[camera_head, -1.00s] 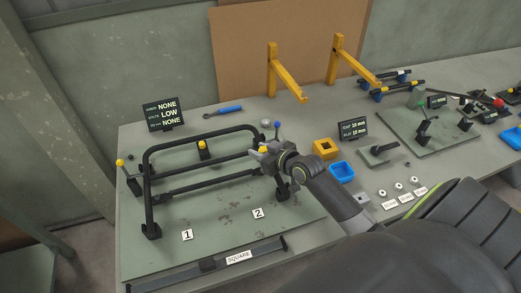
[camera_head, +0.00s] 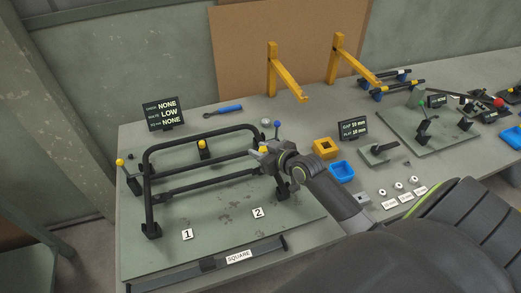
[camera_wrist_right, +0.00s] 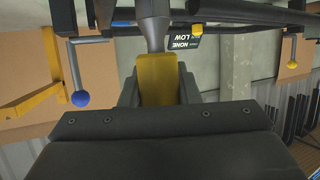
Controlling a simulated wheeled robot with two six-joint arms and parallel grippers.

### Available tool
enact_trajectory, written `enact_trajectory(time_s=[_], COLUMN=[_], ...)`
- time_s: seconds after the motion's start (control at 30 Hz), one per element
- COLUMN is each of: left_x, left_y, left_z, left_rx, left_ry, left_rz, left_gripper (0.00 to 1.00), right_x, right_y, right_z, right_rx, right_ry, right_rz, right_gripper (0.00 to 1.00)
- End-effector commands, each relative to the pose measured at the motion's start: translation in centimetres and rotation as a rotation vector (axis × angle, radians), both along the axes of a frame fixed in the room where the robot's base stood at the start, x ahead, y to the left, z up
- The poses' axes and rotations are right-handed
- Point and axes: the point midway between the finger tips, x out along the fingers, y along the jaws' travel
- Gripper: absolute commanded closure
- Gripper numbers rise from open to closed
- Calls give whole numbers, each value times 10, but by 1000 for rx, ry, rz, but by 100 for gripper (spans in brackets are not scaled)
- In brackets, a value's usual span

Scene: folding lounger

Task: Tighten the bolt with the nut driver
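My right gripper (camera_head: 262,149) is at the right side of the black tube frame (camera_head: 149,190) lying over the bench plate. In the right wrist view its fingers (camera_wrist_right: 158,88) are shut on the yellow handle of the nut driver (camera_wrist_right: 158,75). The driver's grey shaft (camera_wrist_right: 153,36) runs up to the dark frame tubes at the top of that view. The driver's tip and the bolt are hidden, so I cannot tell whether they touch. A display (camera_head: 163,114) reads NONE, LOW, NONE. My left gripper is not in view.
Yellow (camera_head: 325,147) and blue (camera_head: 342,171) bins stand to the right. The plate's front (camera_head: 215,230) is mostly clear.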

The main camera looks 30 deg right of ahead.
Motion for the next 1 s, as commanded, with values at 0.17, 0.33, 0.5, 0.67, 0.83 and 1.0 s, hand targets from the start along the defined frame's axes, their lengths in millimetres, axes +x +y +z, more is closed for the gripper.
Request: enact_trajectory(time_s=[0.17, 0.33, 0.5, 0.67, 0.83, 1.0], left_x=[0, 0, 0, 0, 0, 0], left_y=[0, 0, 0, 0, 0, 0], left_z=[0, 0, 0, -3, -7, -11], left_rx=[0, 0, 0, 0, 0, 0], left_ry=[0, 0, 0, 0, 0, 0], left_rz=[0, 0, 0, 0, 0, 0], left_gripper=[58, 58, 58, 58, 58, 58], right_x=[0, 0, -2, -15, -43, -75], right_y=[0, 0, -1, -4, -8, -14], right_z=[1, 0, 0, 5, 16, 30], right_rx=[-1, 0, -1, -4, -5, -6], right_ry=[-1, -1, 0, 0, 0, 1], right_rz=[0, 0, 0, 1, 1, 2], right_gripper=[48, 46, 46, 46, 46, 46])
